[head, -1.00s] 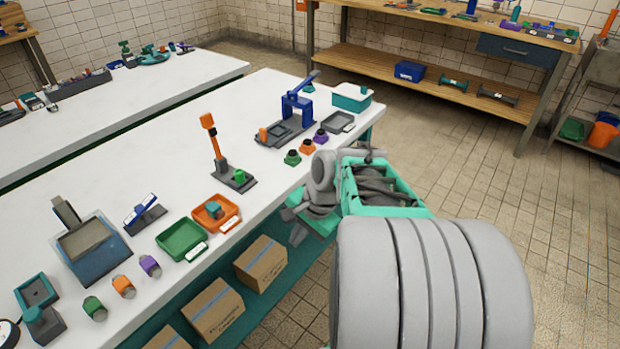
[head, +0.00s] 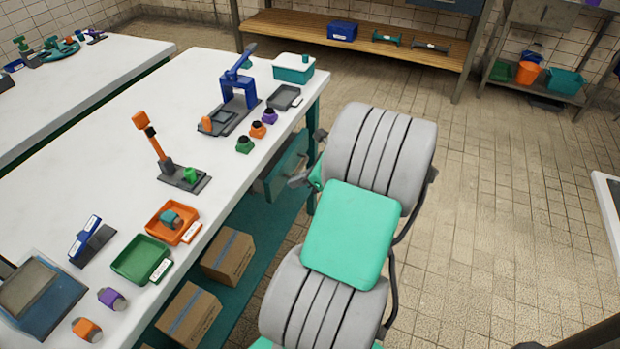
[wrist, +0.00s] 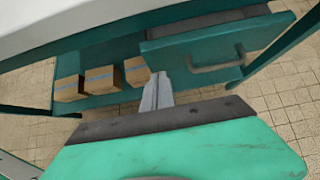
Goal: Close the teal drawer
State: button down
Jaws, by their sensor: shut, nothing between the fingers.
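The teal drawer (head: 289,160) is under the right end of the white workbench (head: 190,110) and stands pulled out. In the wrist view its teal front (wrist: 190,50) carries a bar handle (wrist: 217,57), and a strip of its dark inside shows above the front. My gripper (wrist: 157,90) is shut and empty, in front of the drawer and lower left of the handle. It looks apart from the front. In the head view my gripper (head: 298,182) shows beside the drawer, and my arm hides part of that area.
Cardboard boxes (head: 228,255) stand on the workbench's lower shelf (head: 262,222). A teal bench leg (wrist: 270,42) is right of the drawer. A teal-and-white box (head: 293,70) sits on the bench corner above. Tiled floor (head: 480,220) to the right is clear.

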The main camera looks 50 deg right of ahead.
aim_at(271, 177)
jog(key=w, duration=0.2)
jog(key=w+a, duration=0.1)
jog(key=w, duration=0.1)
jog(key=shift+a+f, duration=0.15)
jog(key=shift+a, duration=0.05)
jog(key=shift+w, duration=0.1)
jog(key=shift+w+a+r+p, duration=0.1)
jog(key=shift+w+r+p, duration=0.1)
jog(key=shift+p, duration=0.1)
jog(key=shift+w+a+r+p, duration=0.1)
jog(key=shift+w+a+p, duration=0.2)
jog(key=shift+w+p, duration=0.65)
jog(key=shift+f, duration=0.3)
jog(key=shift+s, duration=0.1)
